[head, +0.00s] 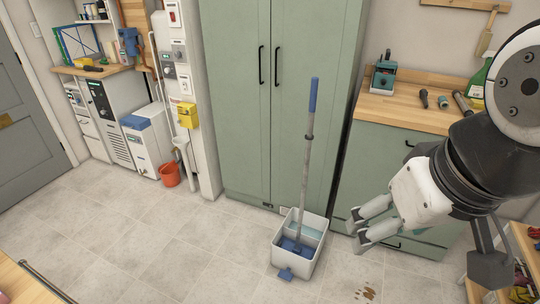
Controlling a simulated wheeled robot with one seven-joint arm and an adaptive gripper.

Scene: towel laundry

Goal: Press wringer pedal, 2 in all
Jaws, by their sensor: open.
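A pale grey mop bucket (313,256) stands on the tiled floor in front of the tall green cabinet. A mop with a grey pole (306,165) and a blue grip leans slightly, its lower end inside the bucket. A blue wringer part (290,246) sits in the bucket. A blue pedal (285,273) sticks out low at the bucket's front left. My gripper (355,230) is open and empty, to the right of the bucket and apart from the pedal and the pole. The mop's head is hidden in the bucket.
A brown spill (365,293) lies on the floor right of the bucket. The green cabinet (232,110) and a wooden-topped counter (405,110) stand behind. An orange bucket (170,175) is at the left. The floor left of the mop bucket is clear.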

